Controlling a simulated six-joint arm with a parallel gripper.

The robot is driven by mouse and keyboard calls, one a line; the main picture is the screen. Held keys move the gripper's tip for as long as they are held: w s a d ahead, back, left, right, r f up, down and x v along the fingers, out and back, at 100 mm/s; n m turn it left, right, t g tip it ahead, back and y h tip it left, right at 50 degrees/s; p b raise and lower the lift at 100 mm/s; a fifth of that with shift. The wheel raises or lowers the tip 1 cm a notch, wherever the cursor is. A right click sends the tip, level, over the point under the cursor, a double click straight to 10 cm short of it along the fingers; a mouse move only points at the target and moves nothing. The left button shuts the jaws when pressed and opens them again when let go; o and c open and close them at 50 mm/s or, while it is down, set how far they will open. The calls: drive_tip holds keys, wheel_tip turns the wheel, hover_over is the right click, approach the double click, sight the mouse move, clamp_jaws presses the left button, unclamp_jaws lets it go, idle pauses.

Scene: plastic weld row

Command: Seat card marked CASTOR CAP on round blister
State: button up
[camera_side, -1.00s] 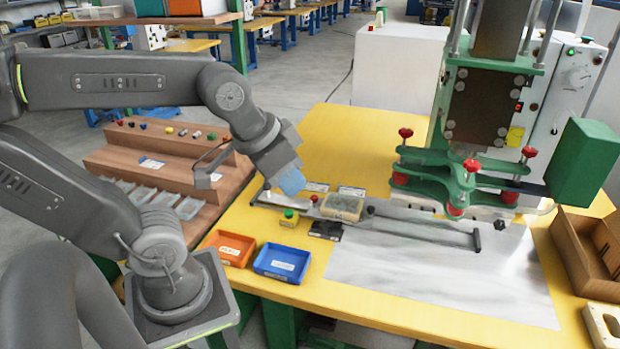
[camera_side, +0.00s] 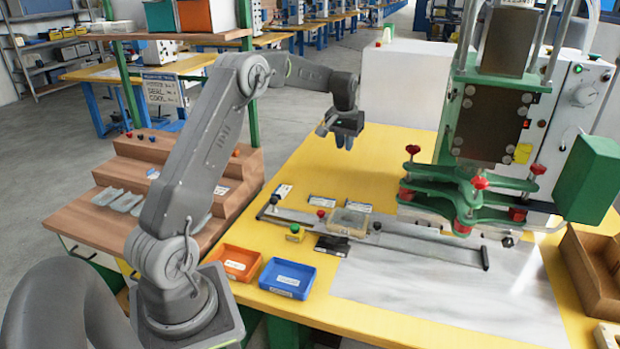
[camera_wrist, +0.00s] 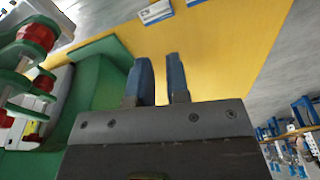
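My gripper (camera_side: 345,138) is raised above the back left of the yellow table. In the wrist view its two blue fingers (camera_wrist: 160,80) stand apart with nothing visible between them. Several small white cards lie behind the rail in the side view: one at the left (camera_side: 283,191), one in the middle (camera_side: 322,201) and one at the right (camera_side: 357,207). Their print is too small to read, so I cannot tell which is CASTOR CAP. A clear-topped nest (camera_side: 349,220) sits on the rail; whether it holds the round blister is unclear. Clear blisters (camera_side: 117,200) lie on the wooden step.
The green press (camera_side: 470,195) with red knobs stands at the right. An orange bin (camera_side: 237,262) and a blue bin (camera_side: 287,278) stand at the front left. The yellow table behind the cards is clear.

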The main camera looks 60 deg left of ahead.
drive_tip(key=s+a+f+n, duration=0.1)
drive_tip(key=a+f, duration=0.4)
drive_tip(key=f, duration=0.1)
drive_tip(key=s+a+f+n+g, duration=0.1)
drive_tip(key=a+f, duration=0.4)
drive_tip(key=f, duration=0.2)
drive_tip(key=s+a+f, duration=0.1)
drive_tip(key=a+f, duration=0.4)
drive_tip(key=f, duration=0.1)
drive_tip(key=shift+s+a+f+n+h, duration=0.1)
drive_tip(key=shift+s+f+n+h, duration=0.1)
drive_tip(key=shift+s+n+h, duration=0.15)
drive_tip(key=shift+w+f, duration=0.1)
drive_tip(key=shift+f, duration=3.15)
clamp_jaws()
drive_tip(key=shift+r, duration=0.1)
drive_tip(key=shift+r, duration=2.15)
